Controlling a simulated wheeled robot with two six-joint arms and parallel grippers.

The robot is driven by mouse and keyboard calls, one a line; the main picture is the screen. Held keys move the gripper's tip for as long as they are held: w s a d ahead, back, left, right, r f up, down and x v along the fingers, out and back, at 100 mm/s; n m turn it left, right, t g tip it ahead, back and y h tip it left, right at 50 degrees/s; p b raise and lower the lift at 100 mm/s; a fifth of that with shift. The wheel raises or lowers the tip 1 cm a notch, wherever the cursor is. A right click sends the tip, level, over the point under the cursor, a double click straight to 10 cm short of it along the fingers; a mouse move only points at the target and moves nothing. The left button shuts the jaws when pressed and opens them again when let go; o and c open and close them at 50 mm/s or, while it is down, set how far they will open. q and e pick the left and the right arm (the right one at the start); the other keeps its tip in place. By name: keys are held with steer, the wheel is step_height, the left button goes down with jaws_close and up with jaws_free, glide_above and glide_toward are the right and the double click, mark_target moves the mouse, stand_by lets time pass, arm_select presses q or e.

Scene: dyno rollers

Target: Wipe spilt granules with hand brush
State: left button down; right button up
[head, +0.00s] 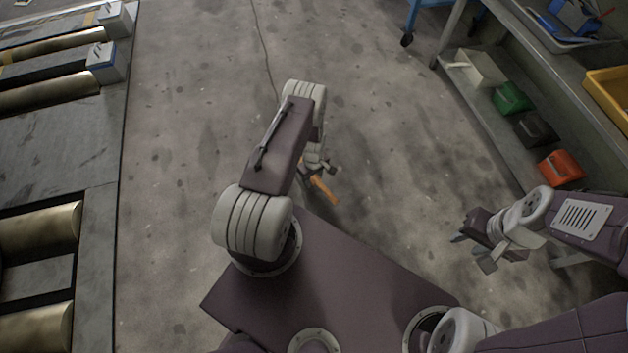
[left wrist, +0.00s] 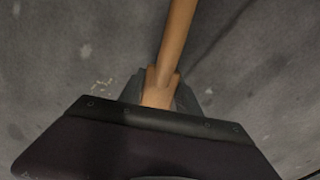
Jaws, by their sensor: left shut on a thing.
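My left gripper (head: 319,176) is shut on the wooden handle of the hand brush (head: 325,191), low in front of my base. The left wrist view shows the tan handle (left wrist: 177,40) running up from between the dark fingers (left wrist: 160,92). The brush's bristles cannot be made out in either view. A few small pale specks (left wrist: 101,85) lie on the grey floor left of the fingers; I cannot tell whether they are granules. My right gripper (head: 471,253) is open and empty, over the floor at the right.
Dyno rollers (head: 38,228) in a dark frame fill the left side. At the right stands a shelf unit (head: 480,112) with green, black and orange bins and a yellow crate (head: 610,95). A thin cable (head: 264,45) lies on the floor. The middle floor is mostly clear.

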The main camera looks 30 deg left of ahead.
arm_select(q)
steer(key=shift+r+p, duration=2)
steer(key=shift+r, duration=0.85)
